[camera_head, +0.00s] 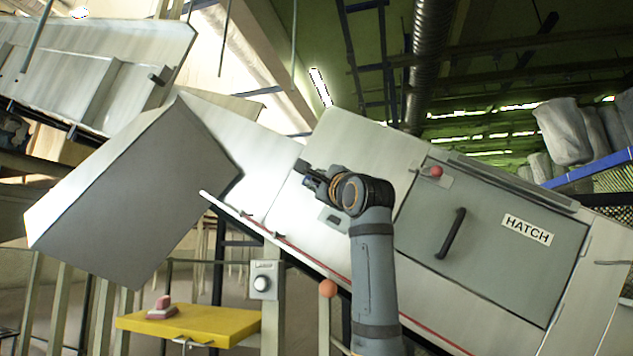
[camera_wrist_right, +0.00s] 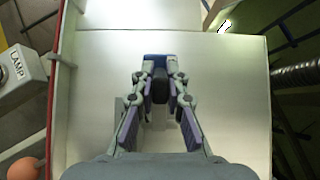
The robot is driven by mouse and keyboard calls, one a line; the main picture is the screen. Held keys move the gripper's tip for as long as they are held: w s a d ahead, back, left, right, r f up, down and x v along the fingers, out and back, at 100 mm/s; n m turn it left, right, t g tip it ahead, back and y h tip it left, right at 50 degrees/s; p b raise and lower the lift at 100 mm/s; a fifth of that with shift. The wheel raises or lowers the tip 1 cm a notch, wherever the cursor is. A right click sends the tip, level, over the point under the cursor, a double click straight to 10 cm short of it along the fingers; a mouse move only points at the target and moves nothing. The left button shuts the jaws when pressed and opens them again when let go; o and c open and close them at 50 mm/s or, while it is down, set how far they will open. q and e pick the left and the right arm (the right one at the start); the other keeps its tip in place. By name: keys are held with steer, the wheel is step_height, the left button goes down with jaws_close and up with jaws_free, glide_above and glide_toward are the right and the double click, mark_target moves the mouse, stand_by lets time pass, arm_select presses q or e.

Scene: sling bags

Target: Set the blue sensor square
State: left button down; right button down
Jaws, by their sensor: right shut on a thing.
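My right gripper (camera_head: 314,178) is in front of the pale metal panel of the machine, left of the hatch. In the right wrist view, the gripper (camera_wrist_right: 159,88) has its fingers closed in on a small blue and dark block, the blue sensor (camera_wrist_right: 155,62). The sensor is small and dark in the head view (camera_head: 301,166), at the fingertips. The pale panel (camera_wrist_right: 225,100) lies behind it. The fingers hide part of the sensor, and I cannot tell whether it touches the panel or sits square. My left gripper is not in view.
A grey hatch door (camera_head: 490,245) with a black handle is to the right. A lamp switch box (camera_head: 265,281) and an orange ball (camera_head: 327,288) are below. A yellow table (camera_head: 190,325) holds a pink block (camera_head: 161,308). A big grey box (camera_head: 135,190) is at left.

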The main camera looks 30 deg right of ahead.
steer(key=shift+w+a+r+m+g+h, duration=0.15)
steer(key=shift+w+m+g+h, duration=0.25)
steer(key=shift+h, duration=0.3)
steer(key=w+m+h, duration=0.1)
steer(key=m+g+h, duration=0.1)
steer(key=shift+w+r+m+g+h, duration=0.3)
steer(key=shift+w, duration=0.05)
steer(key=shift+w+d+r+m+g+h, duration=0.15)
steer(key=shift+w+m+g+h, duration=0.2)
steer(key=shift+m+g+h, duration=0.25)
steer(key=shift+w+d+m+g+h, duration=0.15)
steer(key=shift+w+m+g+h, duration=0.25)
steer(key=shift+h, duration=0.3)
steer(key=c, duration=1.4)
jaws_free()
steer(key=shift+s+d, duration=0.1)
steer(key=shift+o, duration=0.2)
glide_toward(309, 178)
steer(key=shift+v, duration=1.2)
